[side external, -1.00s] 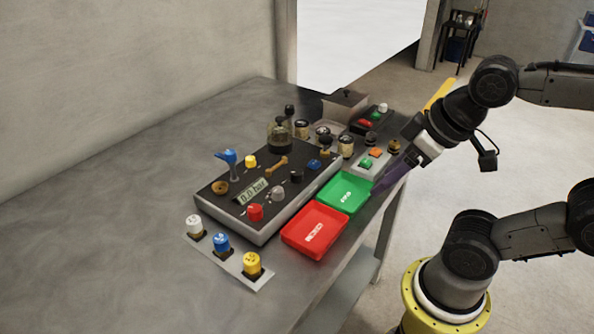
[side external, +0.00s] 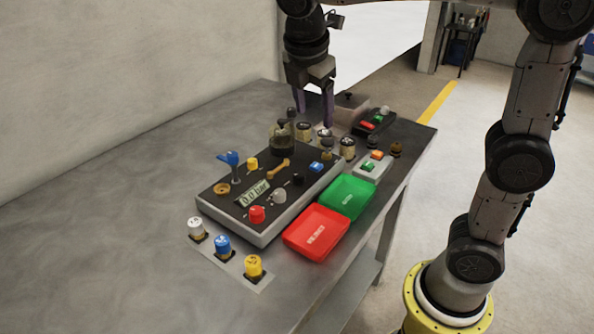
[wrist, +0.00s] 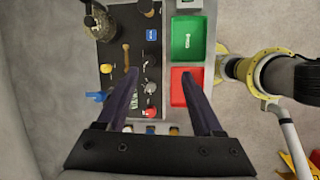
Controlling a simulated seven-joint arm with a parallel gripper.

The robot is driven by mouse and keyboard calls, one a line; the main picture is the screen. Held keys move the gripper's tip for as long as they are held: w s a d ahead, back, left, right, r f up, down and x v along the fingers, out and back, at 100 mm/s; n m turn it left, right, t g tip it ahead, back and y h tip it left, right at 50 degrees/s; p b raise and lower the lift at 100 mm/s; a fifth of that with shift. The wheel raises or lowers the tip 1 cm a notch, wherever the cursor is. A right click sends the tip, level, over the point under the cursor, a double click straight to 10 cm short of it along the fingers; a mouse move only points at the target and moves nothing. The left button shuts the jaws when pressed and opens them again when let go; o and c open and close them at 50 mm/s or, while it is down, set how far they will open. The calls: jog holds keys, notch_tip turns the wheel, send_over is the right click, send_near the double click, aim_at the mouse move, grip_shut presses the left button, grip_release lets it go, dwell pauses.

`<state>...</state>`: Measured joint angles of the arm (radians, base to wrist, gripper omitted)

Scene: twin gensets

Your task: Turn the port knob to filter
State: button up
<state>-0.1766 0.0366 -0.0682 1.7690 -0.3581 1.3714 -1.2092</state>
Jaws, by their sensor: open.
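A dark control panel (side external: 240,205) with a pale display (side external: 254,193) stands on the bench. I cannot tell which is the port knob; the lettering is too small to read. My gripper (side external: 315,115) is open and empty, pointing down above the far end of the bench. In the wrist view its fingers (wrist: 162,71) stand apart, with the panel and red tray below.
A green tray (side external: 349,196) and a red tray (side external: 316,232) lie right of the panel. Capped knobs (side external: 222,244) line the front. Bench left is bare.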

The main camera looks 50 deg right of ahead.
aim_at(299, 174)
jog(key=w+a+f+n+g, duration=0.1)
jog(key=w+a+f, duration=0.2)
jog(key=w+f, duration=0.25)
jog(key=shift+h, duration=0.3)
jog(key=x, duration=1.3)
jog(key=shift+s+f, duration=0.25)
jog(key=shift+s, duration=0.05)
grip_shut()
